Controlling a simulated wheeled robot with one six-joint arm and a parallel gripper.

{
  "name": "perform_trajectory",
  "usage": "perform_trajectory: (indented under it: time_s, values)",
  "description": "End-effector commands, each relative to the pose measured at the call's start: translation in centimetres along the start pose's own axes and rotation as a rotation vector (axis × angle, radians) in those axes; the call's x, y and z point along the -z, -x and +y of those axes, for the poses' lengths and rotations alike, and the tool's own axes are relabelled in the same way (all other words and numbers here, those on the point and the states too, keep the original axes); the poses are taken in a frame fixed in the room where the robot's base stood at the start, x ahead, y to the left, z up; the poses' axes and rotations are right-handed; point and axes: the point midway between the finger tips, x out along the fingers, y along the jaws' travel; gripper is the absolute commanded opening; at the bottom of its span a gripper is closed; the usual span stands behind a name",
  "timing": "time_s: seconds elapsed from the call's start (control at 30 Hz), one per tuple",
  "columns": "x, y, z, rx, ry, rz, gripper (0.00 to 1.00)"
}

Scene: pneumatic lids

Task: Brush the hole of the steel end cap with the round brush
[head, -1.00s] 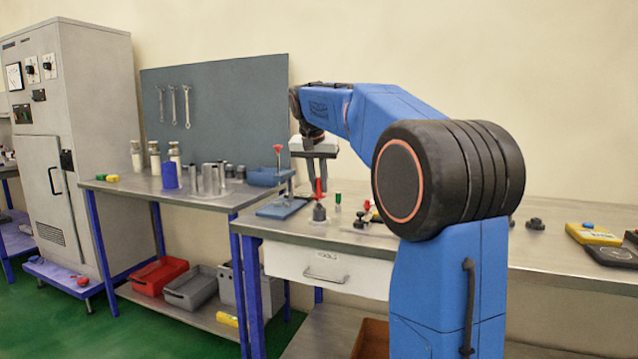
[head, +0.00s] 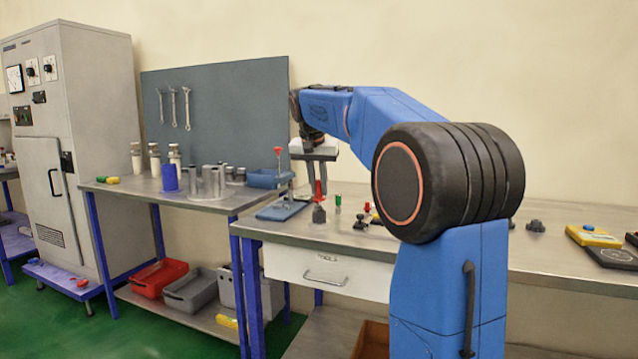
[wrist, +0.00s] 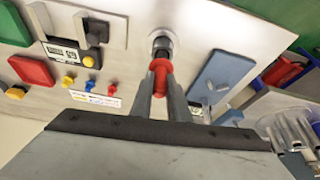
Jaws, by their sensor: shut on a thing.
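My gripper (head: 318,181) is shut on the round brush (head: 319,191), whose red handle points down between the fingers. In the wrist view the red handle (wrist: 160,70) sits between my fingertips (wrist: 160,90). The steel end cap (head: 319,214) stands on the workbench directly below the brush. In the wrist view its round top (wrist: 162,42) shows just beyond the handle. The brush's lower end and the cap's hole are hidden, so I cannot tell how deep the bristles are.
A small green-topped part (head: 338,200) and dark-and-red parts (head: 362,219) lie to the right.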

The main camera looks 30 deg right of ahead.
Motion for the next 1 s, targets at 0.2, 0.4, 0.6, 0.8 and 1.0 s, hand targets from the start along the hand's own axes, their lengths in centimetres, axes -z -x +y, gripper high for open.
perform_trajectory:
  time_s: [0.2,0.4,0.6,0.8,1.0]
  values:
    - [0.1,0.1,0.0,0.000,0.000,0.001,0.00]
    - [0.4,1.0,0.0,0.000,-0.001,0.001,0.00]
    - [0.7,1.7,0.0,0.000,-0.001,0.000,0.00]
    - [0.6,1.5,0.0,0.000,0.000,0.000,0.00]
    - [0.3,0.7,0.0,-0.001,0.000,-0.001,0.00]
